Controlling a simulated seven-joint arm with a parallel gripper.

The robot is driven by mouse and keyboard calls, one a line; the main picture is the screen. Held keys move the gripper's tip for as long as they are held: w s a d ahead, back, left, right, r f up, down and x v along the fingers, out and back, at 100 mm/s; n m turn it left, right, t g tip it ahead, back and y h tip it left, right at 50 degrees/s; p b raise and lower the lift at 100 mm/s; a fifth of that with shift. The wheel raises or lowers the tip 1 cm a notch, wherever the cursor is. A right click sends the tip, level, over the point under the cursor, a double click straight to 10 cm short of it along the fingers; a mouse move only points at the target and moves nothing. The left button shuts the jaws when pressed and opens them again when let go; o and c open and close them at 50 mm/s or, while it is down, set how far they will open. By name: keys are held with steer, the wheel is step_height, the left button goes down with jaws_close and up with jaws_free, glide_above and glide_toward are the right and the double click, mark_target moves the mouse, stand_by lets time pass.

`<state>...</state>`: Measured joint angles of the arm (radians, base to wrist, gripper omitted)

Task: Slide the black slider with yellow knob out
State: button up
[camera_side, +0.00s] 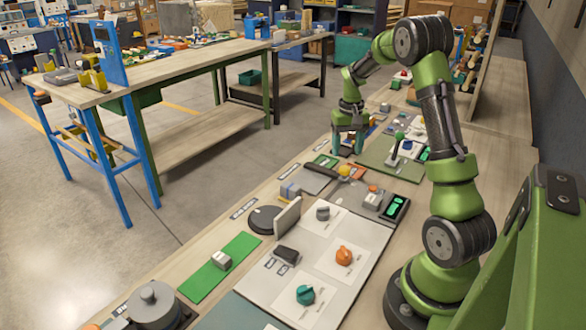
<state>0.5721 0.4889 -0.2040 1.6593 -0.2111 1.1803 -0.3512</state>
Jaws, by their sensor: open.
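A yellow knob (344,169) shows near the middle of the bench, beside a dark elongated bar (320,171) that looks like the black slider. How far the slider is in or out is too small to tell. My gripper (347,150) points down with its teal fingers apart and nothing seen between them. It is just behind the yellow knob in the picture. I cannot tell whether a finger touches the knob.
A white panel (290,265) with grey, orange (343,256) and teal (305,294) knobs lies in front. A round dark disc (266,219) with an upright grey plate stands left. A green mat (220,267) bears a small block. A lever (396,147) stands right of my gripper.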

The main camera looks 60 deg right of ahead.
mark_target(345, 168)
step_height(345, 168, down, 6)
steer(key=shift+r, duration=0.1)
steer(key=shift+c, duration=0.3)
jaws_close()
steer(key=shift+a, duration=0.1)
